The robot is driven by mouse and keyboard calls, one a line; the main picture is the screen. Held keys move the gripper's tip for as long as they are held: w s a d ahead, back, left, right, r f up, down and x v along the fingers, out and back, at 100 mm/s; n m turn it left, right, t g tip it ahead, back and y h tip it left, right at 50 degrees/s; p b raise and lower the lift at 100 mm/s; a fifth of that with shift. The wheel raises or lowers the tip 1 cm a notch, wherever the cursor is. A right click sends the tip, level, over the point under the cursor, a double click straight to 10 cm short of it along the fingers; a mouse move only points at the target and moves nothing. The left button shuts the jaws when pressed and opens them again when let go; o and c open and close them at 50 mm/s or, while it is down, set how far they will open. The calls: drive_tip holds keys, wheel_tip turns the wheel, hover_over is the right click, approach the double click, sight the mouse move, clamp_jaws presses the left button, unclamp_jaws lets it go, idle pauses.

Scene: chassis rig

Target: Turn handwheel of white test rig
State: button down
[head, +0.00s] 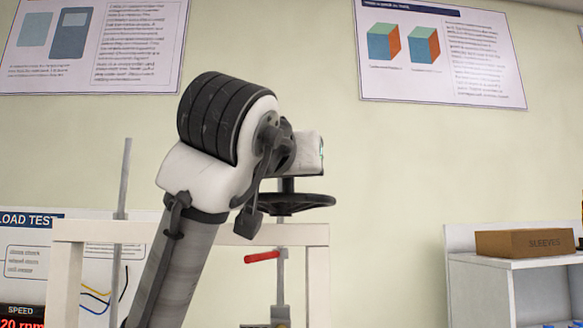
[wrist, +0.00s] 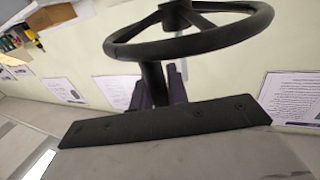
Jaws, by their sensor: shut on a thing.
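The white test rig (head: 315,233) stands low in the head view as a pale frame. Its dark handwheel (head: 318,200) lies flat above the top beam, on an upright shaft. In the wrist view the handwheel (wrist: 215,42) fills the upper part, with its rim and spokes visible. A dark upright peg (wrist: 152,78) meets the near side of the rim. My gripper (wrist: 160,92) has its dark fingers around this peg and is shut on it. In the head view my gripper (head: 289,184) is just above the wheel; my wrist partly hides the wheel's left side.
A red lever (head: 262,257) sits on the rig's shaft below the beam. A thin grey rod (head: 122,180) rises at the left. A white shelf (head: 510,263) with a brown SLEEVES box (head: 525,243) stands at the right. The space between rig and shelf looks clear.

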drive_tip(key=shift+a+r, duration=0.1)
drive_tip(key=shift+r, duration=0.05)
drive_tip(key=c, duration=1.4)
unclamp_jaws()
drive_tip(key=shift+w, duration=0.15)
drive_tip(key=shift+o, duration=0.2)
drive_tip(key=shift+s+f, duration=0.2)
drive_tip(key=shift+s, duration=0.1)
drive_tip(key=b+v, duration=0.4)
drive_tip(key=v, duration=0.9)
drive_tip(key=shift+s+b, duration=0.15)
drive_tip(key=shift+b, duration=0.15)
drive_tip(key=shift+a+r, duration=0.1)
drive_tip(key=shift+r, duration=0.05)
